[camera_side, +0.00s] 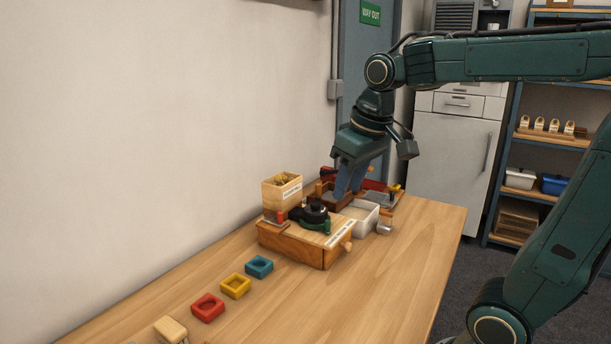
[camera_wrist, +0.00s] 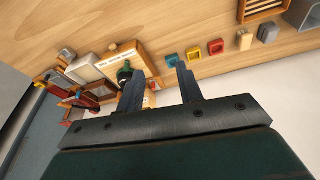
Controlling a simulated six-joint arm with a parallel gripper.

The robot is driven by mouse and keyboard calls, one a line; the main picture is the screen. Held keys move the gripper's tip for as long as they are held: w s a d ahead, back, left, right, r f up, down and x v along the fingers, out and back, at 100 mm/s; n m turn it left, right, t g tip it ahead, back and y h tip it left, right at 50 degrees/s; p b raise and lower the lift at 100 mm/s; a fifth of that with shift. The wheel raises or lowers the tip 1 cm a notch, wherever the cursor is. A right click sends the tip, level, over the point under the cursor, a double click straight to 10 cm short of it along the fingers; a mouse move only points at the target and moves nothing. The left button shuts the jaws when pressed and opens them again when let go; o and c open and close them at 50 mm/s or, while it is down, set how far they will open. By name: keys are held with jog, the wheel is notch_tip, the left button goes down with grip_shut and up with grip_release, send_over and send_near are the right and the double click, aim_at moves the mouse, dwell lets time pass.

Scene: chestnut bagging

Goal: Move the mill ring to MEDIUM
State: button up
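The mill is a wooden box (camera_side: 290,245) on the table with a dark round ring (camera_side: 314,213) on top and a green part at the ring's front right. A pale strip with small lettering (camera_side: 341,234) lies along the box's right edge; I cannot read its marks or tell the ring's setting. The green part (camera_wrist: 125,70) also shows in the wrist view, just left of the left finger, which hides some of the mill. My gripper (camera_side: 348,192) points down beyond the mill in the side view. In the wrist view my gripper (camera_wrist: 160,73) has its fingers apart with nothing between them.
A wooden hopper box (camera_side: 282,190) stands behind the mill. Blue (camera_side: 259,267), yellow (camera_side: 236,286) and red (camera_side: 208,307) blocks lie front left. The table's front right is clear.

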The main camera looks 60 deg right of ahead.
jog(key=w+d+m+g, duration=0.1)
jog(key=w+d+g, duration=0.1)
jog(key=w+d, duration=0.5)
jog(key=m+g, duration=0.1)
send_over(328, 220)
jog(key=shift+y, duration=0.4)
notch_tip(328, 220, down, 5)
jog(key=shift+f, duration=0.15)
notch_tip(328, 220, down, 14)
jog(key=shift+r, duration=0.25)
grip_shut()
